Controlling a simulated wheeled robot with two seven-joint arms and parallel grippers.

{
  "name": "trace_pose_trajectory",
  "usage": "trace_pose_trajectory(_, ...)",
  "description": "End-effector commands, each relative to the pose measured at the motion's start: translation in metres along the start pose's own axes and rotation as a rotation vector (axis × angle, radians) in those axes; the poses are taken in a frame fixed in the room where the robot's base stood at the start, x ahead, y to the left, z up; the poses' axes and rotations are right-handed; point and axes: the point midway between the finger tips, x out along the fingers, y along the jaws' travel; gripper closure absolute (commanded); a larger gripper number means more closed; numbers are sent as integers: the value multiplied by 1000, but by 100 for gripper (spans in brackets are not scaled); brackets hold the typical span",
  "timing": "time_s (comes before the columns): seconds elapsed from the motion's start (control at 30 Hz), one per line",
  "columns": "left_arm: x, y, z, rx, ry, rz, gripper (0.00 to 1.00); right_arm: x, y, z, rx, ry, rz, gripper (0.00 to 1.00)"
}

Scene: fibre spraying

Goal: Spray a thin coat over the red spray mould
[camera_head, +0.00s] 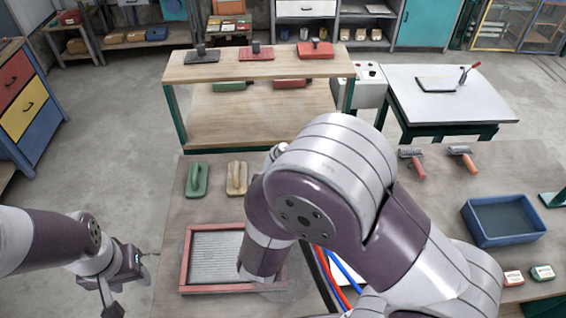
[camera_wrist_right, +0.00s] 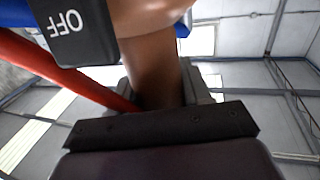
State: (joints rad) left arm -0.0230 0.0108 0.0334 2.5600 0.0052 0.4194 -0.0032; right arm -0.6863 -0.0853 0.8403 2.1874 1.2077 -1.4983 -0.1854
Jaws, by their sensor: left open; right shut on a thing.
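The red spray mould (camera_head: 186,262) is a red-framed tray with a grey ridged inside, flat on the near table. My right arm covers its right part in the head view. My right gripper is hidden in the head view. In the right wrist view my right gripper (camera_wrist_right: 163,88) is shut on a brown handle (camera_wrist_right: 150,58), which seems to belong to the sprayer. A black part marked OFF (camera_wrist_right: 70,24) and a red hose (camera_wrist_right: 50,70) are beside it. My left gripper (camera_head: 134,281) is open and empty, left of the mould. The nozzle and any spray are not visible.
A green float (camera_head: 197,180) and a tan float (camera_head: 237,178) lie behind the mould. Two rollers (camera_head: 413,163) and a blue tub (camera_head: 503,221) are to the right. Red and blue hoses (camera_head: 335,275) run beside my right arm. A wooden bench (camera_head: 250,68) stands behind.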

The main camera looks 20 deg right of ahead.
Motion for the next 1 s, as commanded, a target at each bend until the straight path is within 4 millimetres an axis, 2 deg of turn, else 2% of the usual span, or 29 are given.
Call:
trace_pose_trajectory(0.17,0,0,0,0,0,0,54,21,2,-3,3,5,4,100)
trace_pose_trajectory(0.37,4,0,0,0,0,0,54,57,5,-3,4,5,7,100)
trace_pose_trajectory(0.47,8,0,1,0,0,0,54,82,7,-4,3,7,8,100)
trace_pose_trajectory(0.73,25,0,3,0,0,0,54,162,12,-6,3,9,6,100)
trace_pose_trajectory(1.0,36,0,4,0,0,0,54,221,16,-10,2,9,3,100)
